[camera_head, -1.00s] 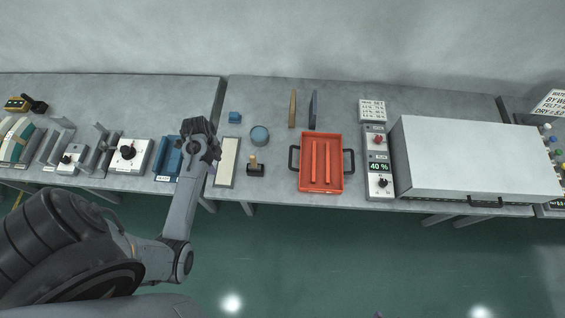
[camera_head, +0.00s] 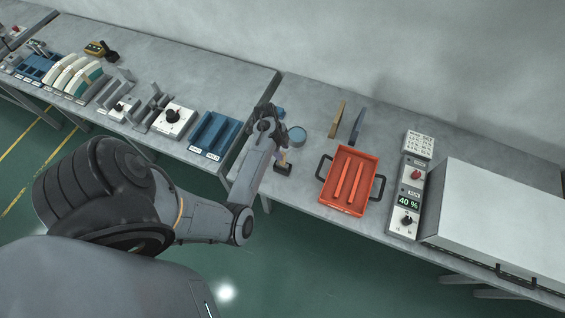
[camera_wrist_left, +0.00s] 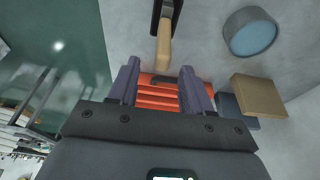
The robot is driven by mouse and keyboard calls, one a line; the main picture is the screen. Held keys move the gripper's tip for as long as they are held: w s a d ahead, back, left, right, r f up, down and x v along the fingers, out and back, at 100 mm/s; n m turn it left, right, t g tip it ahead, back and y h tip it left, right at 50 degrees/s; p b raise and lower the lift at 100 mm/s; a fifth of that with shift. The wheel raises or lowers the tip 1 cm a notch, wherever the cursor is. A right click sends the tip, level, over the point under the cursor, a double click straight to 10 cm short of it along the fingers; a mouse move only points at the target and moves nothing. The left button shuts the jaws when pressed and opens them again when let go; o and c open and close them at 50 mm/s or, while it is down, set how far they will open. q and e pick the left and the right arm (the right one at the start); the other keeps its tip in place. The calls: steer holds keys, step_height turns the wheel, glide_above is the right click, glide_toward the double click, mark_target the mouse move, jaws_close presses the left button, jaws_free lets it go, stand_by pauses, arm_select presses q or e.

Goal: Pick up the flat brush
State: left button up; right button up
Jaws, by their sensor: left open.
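The flat brush (camera_head: 283,168), with a dark base and a pale wooden handle, stands on the table left of the orange tray. My left gripper (camera_head: 266,112) is above the table just left of it, and the arm partly covers that area in the head view. In the left wrist view the brush (camera_wrist_left: 164,48) lies at the top centre, its handle towards the open fingers (camera_wrist_left: 157,75). My right gripper is not in view.
A blue round dish (camera_head: 296,136) stands close to the brush. Tan (camera_head: 337,120) and dark blue (camera_head: 357,125) upright pieces stand behind the orange tray (camera_head: 326,196). A blue rack (camera_head: 214,133) is left of the gripper. A control panel (camera_head: 407,198) and large white box (camera_head: 505,220) are right.

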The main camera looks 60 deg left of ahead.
mark_target(284, 156)
arm_select(q)
steer(key=shift+a+x, duration=0.2)
steer(key=shift+x, duration=2.55)
jaws_close()
steer(key=shift+r+p, duration=0.1)
steer(key=shift+p, duration=0.25)
